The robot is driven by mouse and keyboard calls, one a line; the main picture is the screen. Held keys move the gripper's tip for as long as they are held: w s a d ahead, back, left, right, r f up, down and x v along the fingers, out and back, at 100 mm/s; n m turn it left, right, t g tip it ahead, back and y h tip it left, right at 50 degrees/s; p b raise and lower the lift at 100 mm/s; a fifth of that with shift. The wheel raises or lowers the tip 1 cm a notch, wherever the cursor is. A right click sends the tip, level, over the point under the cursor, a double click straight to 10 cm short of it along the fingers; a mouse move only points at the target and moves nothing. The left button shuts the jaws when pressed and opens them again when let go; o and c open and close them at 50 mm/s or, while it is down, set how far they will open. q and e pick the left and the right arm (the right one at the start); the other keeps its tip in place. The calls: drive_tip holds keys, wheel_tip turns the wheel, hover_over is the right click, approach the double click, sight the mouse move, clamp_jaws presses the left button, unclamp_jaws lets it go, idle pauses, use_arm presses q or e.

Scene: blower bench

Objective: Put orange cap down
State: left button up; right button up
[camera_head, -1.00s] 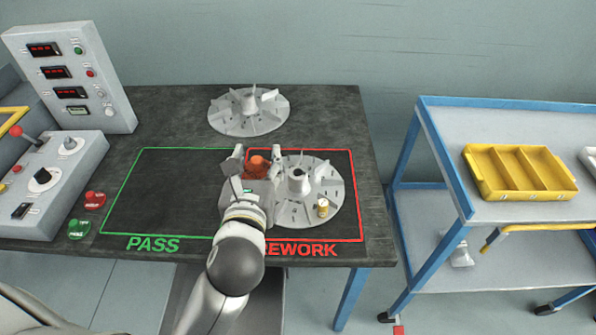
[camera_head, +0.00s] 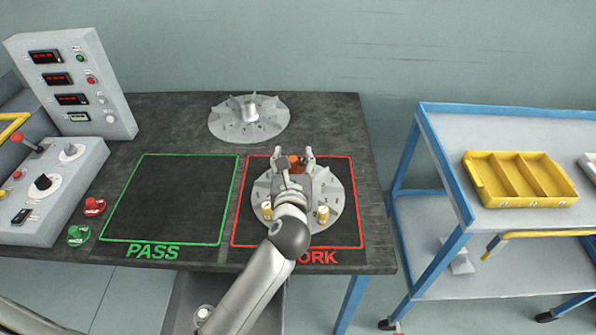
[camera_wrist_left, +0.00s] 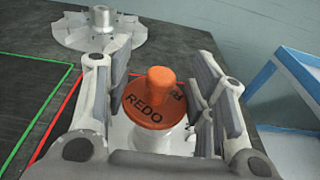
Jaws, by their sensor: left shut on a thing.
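My left gripper (camera_head: 294,155) is shut on the orange cap (camera_head: 297,165), above the grey bladed wheel (camera_head: 336,188) inside the red REWORK outline (camera_head: 356,225). In the left wrist view the orange cap (camera_wrist_left: 152,104) is upright between the fingers, with its round knob up and REDO on its top. A pale, round hub (camera_wrist_left: 165,138) shows just below the cap; I cannot tell whether they touch. My gripper hides the wheel's middle in the head view. My right gripper is not in view.
The green PASS outline (camera_head: 103,237) to the left is empty. A second grey bladed wheel (camera_head: 250,121) lies at the back. Small gold pieces (camera_head: 323,214) sit on the near wheel. A control box (camera_head: 45,195) is at left, a cart with a yellow tray (camera_head: 519,203) at right.

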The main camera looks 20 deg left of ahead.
sight(298, 172)
use_arm(q)
drive_tip(key=shift+w+d+f, duration=0.2)
drive_tip(key=shift+w+f, duration=0.5)
drive_tip(key=shift+f, duration=0.2)
drive_tip(key=f, duration=0.3)
drive_tip(key=shift+w+d, duration=0.1)
drive_tip(key=shift+w, duration=0.2)
drive_tip(key=shift+s+f, duration=0.1)
drive_tip(key=shift+f, duration=0.2)
drive_tip(key=o, duration=0.8)
drive_tip(key=shift+o, duration=0.2)
